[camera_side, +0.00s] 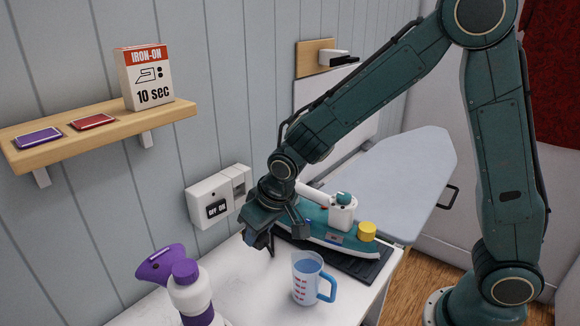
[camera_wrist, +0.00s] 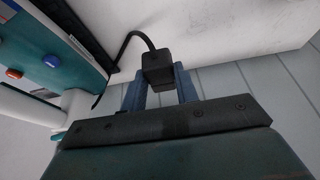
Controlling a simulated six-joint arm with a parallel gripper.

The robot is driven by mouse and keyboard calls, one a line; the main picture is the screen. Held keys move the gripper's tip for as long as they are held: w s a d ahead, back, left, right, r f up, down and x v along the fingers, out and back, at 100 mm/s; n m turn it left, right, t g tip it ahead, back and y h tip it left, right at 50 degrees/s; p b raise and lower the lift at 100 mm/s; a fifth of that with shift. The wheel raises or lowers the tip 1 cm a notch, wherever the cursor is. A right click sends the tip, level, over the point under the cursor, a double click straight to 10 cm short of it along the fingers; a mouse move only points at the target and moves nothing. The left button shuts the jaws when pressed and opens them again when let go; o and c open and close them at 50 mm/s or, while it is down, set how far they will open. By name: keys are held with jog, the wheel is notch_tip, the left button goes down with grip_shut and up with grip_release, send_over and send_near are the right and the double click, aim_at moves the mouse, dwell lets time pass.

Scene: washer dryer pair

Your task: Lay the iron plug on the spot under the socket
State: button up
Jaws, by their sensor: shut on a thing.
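My gripper (camera_side: 258,238) is low over the white counter (camera_side: 240,275), left of the iron and in front of the socket box. In the wrist view, my gripper's blue fingers (camera_wrist: 160,90) are shut on the black iron plug (camera_wrist: 158,66), with its black cord (camera_wrist: 128,40) curving off toward the iron. In the side view the plug is mostly hidden by my gripper. The white socket (camera_side: 218,195) with an OFF/ON switch is on the wall, left of my gripper. The teal and white iron (camera_side: 325,232) lies on a black rest (camera_side: 372,268). The spot under the socket cannot be made out.
A measuring cup (camera_side: 307,278) of blue liquid stands at the counter's front, near my gripper. A purple and white spray bottle (camera_side: 188,290) stands at left. A shelf (camera_side: 100,135) with an IRON-ON box is above. An ironing board (camera_side: 410,175) is behind.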

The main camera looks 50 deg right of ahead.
aim_at(263, 236)
jog(key=shift+f, duration=1.4)
jog(key=shift+f, duration=0.1)
jog(key=shift+f, duration=1.8)
jog(key=shift+f, duration=0.1)
jog(key=o, duration=1.1)
jog(key=shift+v, duration=6.15)
